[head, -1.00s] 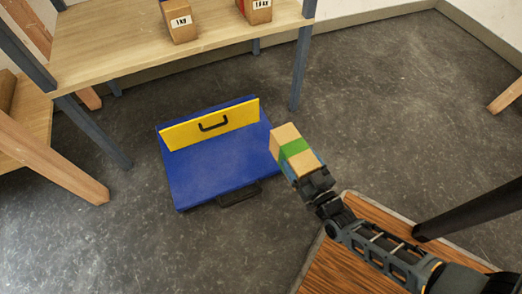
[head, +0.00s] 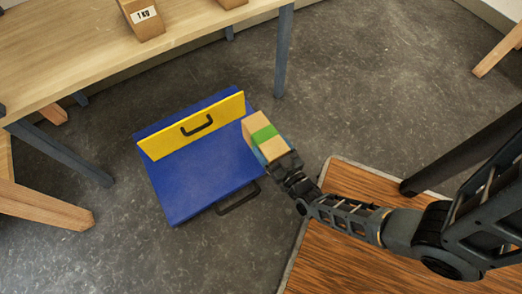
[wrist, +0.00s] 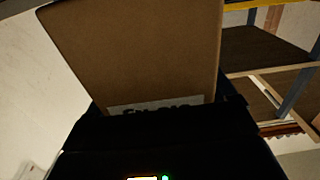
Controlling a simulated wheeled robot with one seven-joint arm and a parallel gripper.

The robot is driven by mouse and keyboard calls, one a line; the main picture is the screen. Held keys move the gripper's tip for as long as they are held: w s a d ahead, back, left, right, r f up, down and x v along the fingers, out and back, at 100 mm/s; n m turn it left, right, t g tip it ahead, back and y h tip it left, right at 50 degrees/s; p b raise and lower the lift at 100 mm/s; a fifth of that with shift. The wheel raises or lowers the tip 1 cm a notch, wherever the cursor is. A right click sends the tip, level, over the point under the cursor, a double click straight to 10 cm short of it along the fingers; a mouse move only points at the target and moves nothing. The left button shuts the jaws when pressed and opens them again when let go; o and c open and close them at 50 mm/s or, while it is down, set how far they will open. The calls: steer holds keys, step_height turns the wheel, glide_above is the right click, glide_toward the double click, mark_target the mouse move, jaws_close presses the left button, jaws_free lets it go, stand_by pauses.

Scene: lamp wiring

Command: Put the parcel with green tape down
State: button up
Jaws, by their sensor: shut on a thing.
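The parcel with green tape (head: 263,135) is a small brown box with a green band. My gripper (head: 283,165) is shut on it and holds it up, beside the right edge of the blue platform in the head view. In the wrist view the parcel (wrist: 140,50) fills the upper middle, with a white label partly hidden by the dark gripper. I cannot tell how high the parcel is above the floor.
A blue platform (head: 205,178) with a yellow upright board (head: 190,125) and black handles lies on the grey floor. A wooden table (head: 75,50) stands behind it, with a box marked 1 kg (head: 143,18) on it. Open floor (head: 370,90) lies to the right.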

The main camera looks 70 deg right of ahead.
steer(key=w, duration=0.1)
steer(key=w+f+b, duration=0.1)
steer(key=w+f, duration=0.1)
steer(key=shift+w+d+f, duration=0.1)
steer(key=shift+w+d, duration=0.25)
steer(key=shift+d, duration=0.05)
step_height(320, 180, down, 4)
steer(key=b, duration=0.3)
steer(key=o, duration=1.3)
steer(key=shift+f, duration=0.1)
steer(key=shift+s, duration=0.15)
steer(key=p+v, duration=0.2)
steer(key=v, duration=0.9)
steer(key=s+a+r+n+y, duration=0.2)
steer(key=a+r+y, duration=0.1)
steer(key=r, duration=0.9)
steer(key=s+a+r+n+y, duration=0.2)
steer(key=s+a+r+y, duration=0.1)
steer(key=r, duration=1)
steer(key=s+a+r+n+y, duration=0.2)
steer(key=a+r+y, duration=0.2)
steer(key=r, duration=0.8)
steer(key=shift+s+a+r+n, duration=0.2)
steer(key=shift+a+r+n, duration=0.15)
steer(key=shift+a+n, duration=0.1)
